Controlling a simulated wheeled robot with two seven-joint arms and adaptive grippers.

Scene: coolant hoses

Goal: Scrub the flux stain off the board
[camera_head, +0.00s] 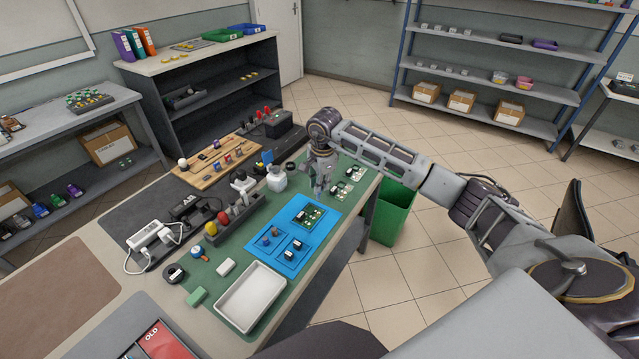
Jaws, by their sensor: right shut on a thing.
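A small green circuit board (308,216) lies at the far end of the blue mat (277,222) on the workbench. My right gripper (319,190) reaches in from the right and points down just above the far side of the board. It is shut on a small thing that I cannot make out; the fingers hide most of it. I cannot tell whether that thing touches the board. The flux stain is too small to make out. My left gripper is not in view.
Other small boards (347,181) lie beyond the mat. A white bottle (276,180) and a grey holder with colored-handled tools (226,222) stand left of it. A white tray (251,297) lies nearer. A green bin (393,214) stands on the floor to the right.

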